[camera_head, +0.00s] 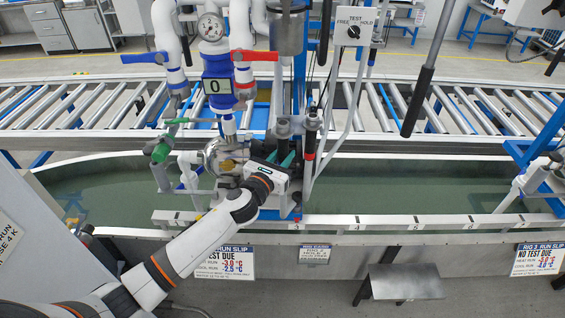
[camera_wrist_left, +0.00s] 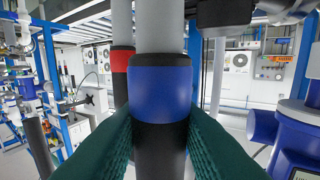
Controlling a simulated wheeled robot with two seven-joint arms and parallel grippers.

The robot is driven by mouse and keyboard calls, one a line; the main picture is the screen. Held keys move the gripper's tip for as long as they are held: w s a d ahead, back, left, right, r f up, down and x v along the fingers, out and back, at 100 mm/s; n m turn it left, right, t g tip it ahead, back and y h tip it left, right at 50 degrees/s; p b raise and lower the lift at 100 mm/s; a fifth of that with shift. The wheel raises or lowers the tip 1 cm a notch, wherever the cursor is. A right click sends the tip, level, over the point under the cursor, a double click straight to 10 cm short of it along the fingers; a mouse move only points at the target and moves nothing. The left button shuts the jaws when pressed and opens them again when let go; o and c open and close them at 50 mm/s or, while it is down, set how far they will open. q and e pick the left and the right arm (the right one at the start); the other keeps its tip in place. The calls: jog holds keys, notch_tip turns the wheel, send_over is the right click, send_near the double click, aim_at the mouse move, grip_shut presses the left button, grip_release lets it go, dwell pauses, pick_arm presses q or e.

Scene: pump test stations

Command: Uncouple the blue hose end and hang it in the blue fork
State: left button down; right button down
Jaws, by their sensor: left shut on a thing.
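My left gripper (camera_head: 284,164) is at the pump rig in the middle of the head view. In the left wrist view its two green fingers (camera_wrist_left: 160,145) are shut on the blue hose end (camera_wrist_left: 160,92), a grey and black upright piece with a wide blue band. The hose end's top runs out of the picture, and its lower end is hidden. I cannot tell whether it is coupled. A red-banded hose end (camera_wrist_left: 122,62) stands just behind it and also shows in the head view (camera_head: 310,142). I cannot make out the blue fork. My right gripper is not in view.
White pipes with a gauge (camera_head: 211,27), a red lever (camera_head: 255,57) and a blue lever (camera_head: 145,58) stand left of the gripper. A green-handled valve (camera_head: 160,152) is beside them. A water trough (camera_head: 420,188) lies below, with a roller conveyor (camera_head: 455,108) behind.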

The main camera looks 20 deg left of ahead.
pick_arm(q)
jog(key=shift+w+a+f+b, duration=0.25)
jog(key=shift+w+b, duration=0.15)
jog(key=shift+w, duration=0.45)
jog(key=shift+w+a+f+b, duration=0.1)
jog(key=shift+w+a+b, duration=0.25)
jog(key=shift+w, duration=0.55)
jog(key=shift+w+a+f+b, duration=0.2)
jog(key=shift+w+b, duration=0.3)
jog(key=shift+w, duration=0.35)
jog(key=c, duration=1.1)
grip_release()
jog(key=shift+o, duration=0.2)
jog(key=s+a+b, duration=0.1)
jog(key=s+a, duration=0.1)
jog(key=s, duration=1)
jog(key=shift+b, duration=0.4)
jog(key=shift+a, duration=0.1)
